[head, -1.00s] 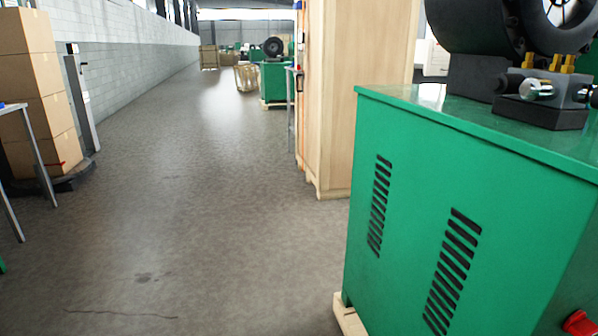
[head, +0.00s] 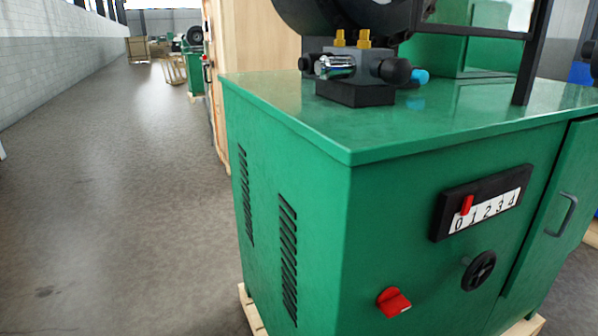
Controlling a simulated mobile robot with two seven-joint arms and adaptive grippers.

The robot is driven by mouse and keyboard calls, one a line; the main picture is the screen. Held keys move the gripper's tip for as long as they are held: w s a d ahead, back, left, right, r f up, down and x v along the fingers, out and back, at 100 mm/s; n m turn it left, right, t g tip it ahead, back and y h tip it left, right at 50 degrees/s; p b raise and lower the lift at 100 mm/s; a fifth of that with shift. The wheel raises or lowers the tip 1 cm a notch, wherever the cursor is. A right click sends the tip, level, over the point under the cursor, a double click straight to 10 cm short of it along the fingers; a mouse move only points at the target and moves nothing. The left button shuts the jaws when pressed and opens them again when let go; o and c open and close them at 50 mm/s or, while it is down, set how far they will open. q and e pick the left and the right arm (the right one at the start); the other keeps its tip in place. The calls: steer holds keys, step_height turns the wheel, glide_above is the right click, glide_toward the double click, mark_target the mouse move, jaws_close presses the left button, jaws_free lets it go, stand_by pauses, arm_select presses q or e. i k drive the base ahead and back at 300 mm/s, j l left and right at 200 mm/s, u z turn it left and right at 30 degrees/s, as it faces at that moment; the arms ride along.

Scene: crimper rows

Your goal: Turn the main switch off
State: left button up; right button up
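A red rotary switch (head: 394,302), which looks like the main switch, sits low on the front panel of a green machine cabinet (head: 300,150). Its red handle sticks out and appears tilted; I cannot read any on or off marking. Above it to the right is a black selector plate (head: 482,203) with a red pointer (head: 466,205) and a white scale marked 0 1 2 3 4. A black round knob (head: 479,271) is below the plate. Neither of my grippers is in view.
A cabinet door with a handle (head: 568,214) is at the right. A valve block (head: 355,75) sits on the cabinet top. A wooden pallet (head: 250,310) edge sticks out below. A wooden crate (head: 253,60) stands behind. The floor (head: 130,200) at left is clear.

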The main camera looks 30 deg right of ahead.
mark_target(391, 301)
steer(key=k+l, duration=0.1)
steer(key=l, duration=0.35)
steer(key=k+l, duration=0.1)
steer(key=l, duration=0.35)
steer(key=k+l, duration=0.15)
steer(key=l, duration=0.25)
steer(key=k+l, duration=0.1)
steer(key=l, duration=0.35)
steer(key=k+l, duration=0.1)
steer(key=l, duration=0.35)
